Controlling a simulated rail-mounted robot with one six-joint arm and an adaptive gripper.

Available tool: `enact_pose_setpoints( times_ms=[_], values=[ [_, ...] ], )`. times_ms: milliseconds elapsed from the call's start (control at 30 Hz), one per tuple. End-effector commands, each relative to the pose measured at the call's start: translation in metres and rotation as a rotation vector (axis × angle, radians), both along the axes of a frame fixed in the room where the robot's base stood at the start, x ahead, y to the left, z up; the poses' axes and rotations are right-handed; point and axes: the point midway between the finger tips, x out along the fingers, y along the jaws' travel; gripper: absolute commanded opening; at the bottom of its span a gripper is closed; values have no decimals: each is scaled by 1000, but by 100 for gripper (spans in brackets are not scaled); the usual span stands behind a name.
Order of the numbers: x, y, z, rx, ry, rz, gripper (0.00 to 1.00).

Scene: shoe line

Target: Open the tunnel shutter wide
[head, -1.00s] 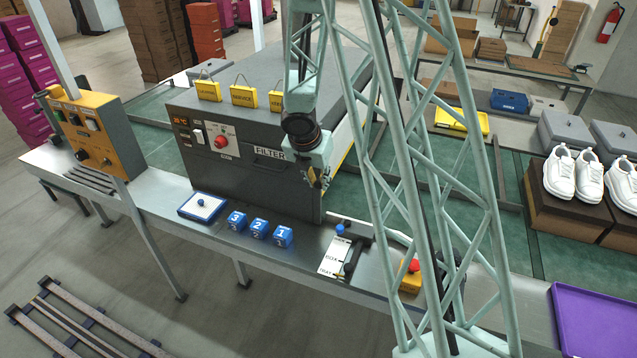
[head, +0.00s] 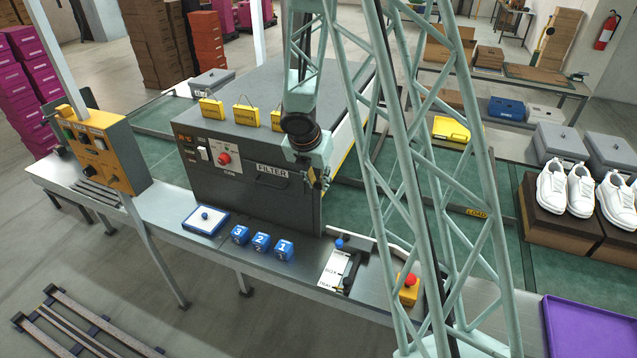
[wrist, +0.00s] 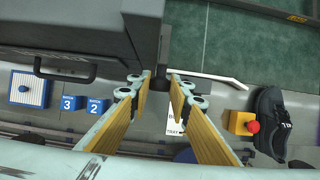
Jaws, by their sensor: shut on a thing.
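My gripper (head: 320,184) is at the tunnel's near right corner. In the wrist view, my gripper's tips (wrist: 160,73) close on the edge of a dark upright panel (wrist: 146,28), which seems to be the tunnel shutter. The fingers spread wide toward the camera, and only their tips meet the edge. The exact grip is small and partly hidden. How far the shutter stands open cannot be told.
Blue numbered blocks (head: 261,242), a white pad (head: 205,221) and a yellow box with a red button (head: 409,287) are on the front ledge. A dark shoe (wrist: 270,122) lies right of that button. An orange control box (head: 105,150) stands left. Green belt is clear right of the tunnel.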

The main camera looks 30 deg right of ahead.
Motion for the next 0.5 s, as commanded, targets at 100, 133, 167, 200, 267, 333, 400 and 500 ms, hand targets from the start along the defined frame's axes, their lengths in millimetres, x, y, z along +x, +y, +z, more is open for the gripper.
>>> enact_pose_setpoints(
  times_ms=[100, 133, 167, 200, 267, 333, 400, 500],
  values=[
    [0, 0, 0, 1, -1, 0, 0],
    [0, 0, 0, 1, -1, 0, 0],
    [0, 0, 0, 1, -1, 0, 0],
    [0, 0, 0, 1, -1, 0, 0],
    [0, 0, 0, 1, -1, 0, 0],
    [0, 0, 0, 0, 0, 0, 20],
    [0, 0, 0, 0, 0, 0, 26],
    [0, 0, 0, 0, 0, 0, 32]
  ],
)
